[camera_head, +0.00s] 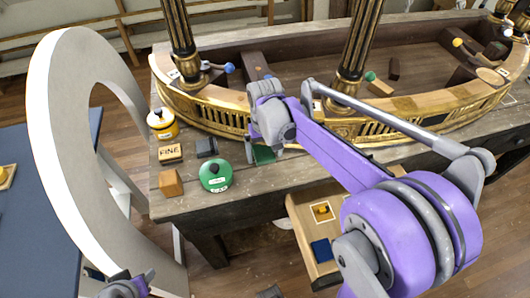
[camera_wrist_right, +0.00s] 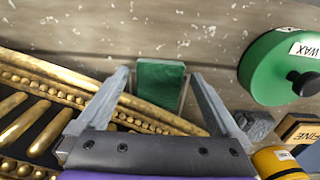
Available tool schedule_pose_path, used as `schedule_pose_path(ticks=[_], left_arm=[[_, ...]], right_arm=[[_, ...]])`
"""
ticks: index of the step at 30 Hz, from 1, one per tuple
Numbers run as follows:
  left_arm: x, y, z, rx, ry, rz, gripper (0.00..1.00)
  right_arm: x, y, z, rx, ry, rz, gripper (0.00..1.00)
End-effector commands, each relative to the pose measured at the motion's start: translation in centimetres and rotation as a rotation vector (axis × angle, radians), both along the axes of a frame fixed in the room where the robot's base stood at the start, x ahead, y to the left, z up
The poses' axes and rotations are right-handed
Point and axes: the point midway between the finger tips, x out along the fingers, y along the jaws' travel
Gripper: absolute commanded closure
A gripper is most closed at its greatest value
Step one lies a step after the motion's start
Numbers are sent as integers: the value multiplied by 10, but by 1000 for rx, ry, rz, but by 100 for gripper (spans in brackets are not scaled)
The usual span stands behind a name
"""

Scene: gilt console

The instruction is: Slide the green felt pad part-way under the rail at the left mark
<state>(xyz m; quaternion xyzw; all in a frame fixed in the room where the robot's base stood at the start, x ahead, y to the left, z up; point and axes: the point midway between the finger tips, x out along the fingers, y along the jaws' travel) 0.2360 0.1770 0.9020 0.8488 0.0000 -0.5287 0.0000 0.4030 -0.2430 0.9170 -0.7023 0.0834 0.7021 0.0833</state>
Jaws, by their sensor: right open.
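The green felt pad (camera_wrist_right: 160,82) lies on the worn wooden top in the right wrist view, one end against the gilt rail (camera_wrist_right: 40,68). I cannot tell whether that end is under the rail. In the head view the pad (camera_head: 264,155) is partly hidden by my right gripper (camera_head: 268,138). In the wrist view the right gripper (camera_wrist_right: 160,76) is open, with one finger on each side of the pad and gaps showing. The rail (camera_head: 215,118) curves along the console front. I cannot pick out the left mark. My left gripper (camera_head: 127,287) is at the bottom left, its jaws unclear.
A green wax tin (camera_head: 215,175), a FINE block (camera_head: 170,153), a yellow pot (camera_head: 162,123), a dark grey lump (camera_head: 207,147) and an orange-brown block (camera_head: 171,183) stand left of the pad. A large white ring (camera_head: 52,130) stands at left.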

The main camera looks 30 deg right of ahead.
Motion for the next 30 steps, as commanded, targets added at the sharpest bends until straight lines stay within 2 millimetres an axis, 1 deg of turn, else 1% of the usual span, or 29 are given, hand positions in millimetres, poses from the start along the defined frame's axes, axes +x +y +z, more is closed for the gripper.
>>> schedule_pose_path(ticks=[5, 12, 16, 21, 30], left_arm=[[1, 0, 3, 0, -2, 0, 50], [2, 0, 8, 0, -4, 0, 50], [2, 0, 9, 0, -4, 0, 50], [3, 0, 10, 0, -5, 0, 50], [2, 0, 10, 0, -5, 0, 50]], right_arm=[[0, 0, 26, 0, 0, 0, 0], [0, 0, 75, 0, 0, 0, 0], [0, 0, 94, 0, 0, 0, 0], [0, 0, 105, 0, 0, 0, 0], [0, 0, 105, 0, 0, 0, 0]])
